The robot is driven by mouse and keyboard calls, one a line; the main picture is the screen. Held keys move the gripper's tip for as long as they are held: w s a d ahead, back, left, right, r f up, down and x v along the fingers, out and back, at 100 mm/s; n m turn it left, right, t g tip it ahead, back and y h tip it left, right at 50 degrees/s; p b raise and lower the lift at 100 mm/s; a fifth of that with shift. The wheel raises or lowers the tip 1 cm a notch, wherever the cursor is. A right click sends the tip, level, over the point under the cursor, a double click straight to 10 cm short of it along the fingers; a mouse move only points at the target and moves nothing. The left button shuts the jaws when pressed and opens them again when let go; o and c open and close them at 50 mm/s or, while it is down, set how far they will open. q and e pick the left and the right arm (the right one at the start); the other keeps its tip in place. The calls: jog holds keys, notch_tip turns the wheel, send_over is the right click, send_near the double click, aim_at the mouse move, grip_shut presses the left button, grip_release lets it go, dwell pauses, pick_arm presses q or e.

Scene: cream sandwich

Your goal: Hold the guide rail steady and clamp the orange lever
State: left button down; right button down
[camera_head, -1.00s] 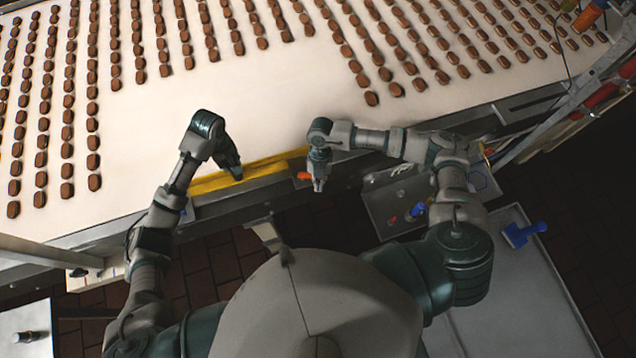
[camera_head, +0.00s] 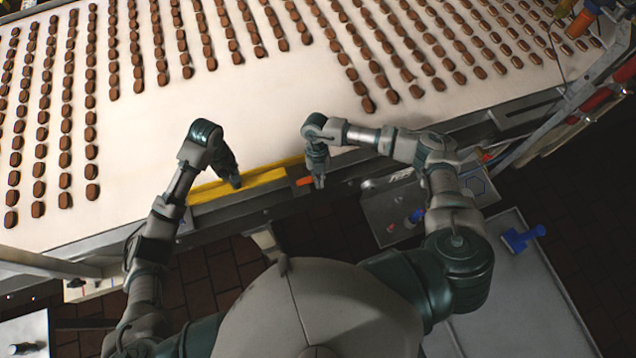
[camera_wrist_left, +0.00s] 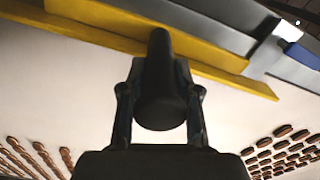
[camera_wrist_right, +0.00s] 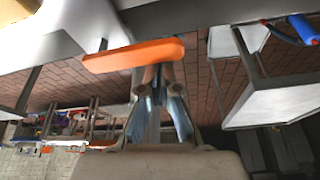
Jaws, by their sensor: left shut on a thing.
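The guide rail (camera_head: 262,174) is a yellow bar along the near edge of the white conveyor. It also crosses the top of the left wrist view (camera_wrist_left: 205,47). The orange lever (camera_head: 304,182) sits just past the rail's right end. My right gripper (camera_head: 319,183) hangs close beside it on the right. In the right wrist view the lever (camera_wrist_right: 135,55) lies across my fingertips (camera_wrist_right: 158,75), and their grip on it is unclear.
Rows of brown sweets (camera_head: 66,140) cover much of the white conveyor (camera_head: 200,110), with a bare patch behind the rail. A metal box with small knobs (camera_head: 392,215) stands right of my right gripper. A grey tray with a blue tool (camera_head: 522,238) lies farther right.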

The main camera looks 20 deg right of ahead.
jog(key=shift+w+d, duration=0.1)
jog(key=shift+w, duration=0.05)
jog(key=s, duration=0.4)
pick_arm(q)
jog(key=c, duration=0.7)
grip_release()
pick_arm(e)
jog(key=v, duration=0.9)
jog(key=shift+a+r, duration=0.35)
jog(key=shift+r, duration=0.1)
pick_arm(q)
jog(key=shift+r, duration=4.5)
